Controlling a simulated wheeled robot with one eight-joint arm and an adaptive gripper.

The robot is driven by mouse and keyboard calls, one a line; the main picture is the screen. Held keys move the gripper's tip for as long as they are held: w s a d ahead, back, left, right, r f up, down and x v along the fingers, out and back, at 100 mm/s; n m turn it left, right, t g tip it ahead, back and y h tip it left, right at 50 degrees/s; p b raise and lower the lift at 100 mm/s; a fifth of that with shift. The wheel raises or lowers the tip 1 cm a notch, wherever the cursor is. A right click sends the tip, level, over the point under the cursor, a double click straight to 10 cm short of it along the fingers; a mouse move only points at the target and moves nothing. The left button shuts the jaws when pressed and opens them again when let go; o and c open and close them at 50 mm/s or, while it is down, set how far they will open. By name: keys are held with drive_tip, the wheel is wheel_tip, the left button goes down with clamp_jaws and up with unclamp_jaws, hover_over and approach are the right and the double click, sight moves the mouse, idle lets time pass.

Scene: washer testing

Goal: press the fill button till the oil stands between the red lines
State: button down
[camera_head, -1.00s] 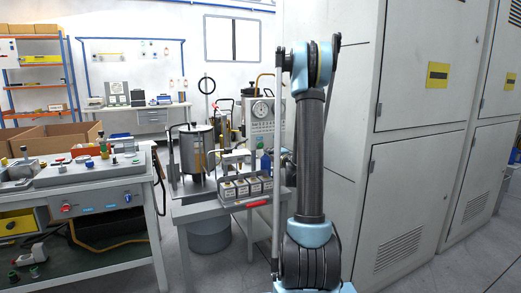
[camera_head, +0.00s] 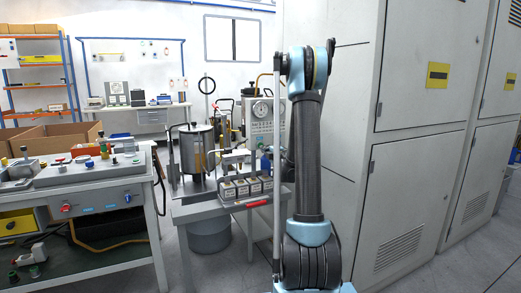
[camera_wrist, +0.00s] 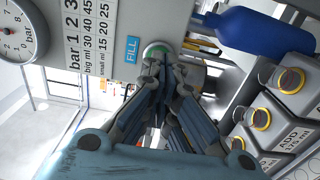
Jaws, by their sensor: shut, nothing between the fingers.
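In the wrist view the fill button (camera_wrist: 155,49) is green in a pale round ring, beside a blue FILL label (camera_wrist: 133,49). My gripper (camera_wrist: 162,68) is shut and empty, its tips right at the button's lower edge and partly covering it. I cannot tell whether they touch or press it. In the head view my arm hides the gripper. The panel with the gauge (camera_head: 262,108) stands behind the bench. I cannot make out the oil level or the red lines in either view.
A blue bottle (camera_wrist: 265,30) and several canisters (camera_wrist: 268,122) marked ADD lie close to the right of my gripper in the wrist view. A pressure gauge (camera_wrist: 18,35) is at the left.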

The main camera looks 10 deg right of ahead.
drive_tip(key=shift+x, duration=1.65)
idle(0.4)
drive_tip(key=v, duration=0.7)
idle(0.5)
drive_tip(key=shift+s, duration=0.15)
drive_tip(key=shift+v, duration=2.9)
drive_tip(key=shift+r, duration=0.1)
idle(1.6)
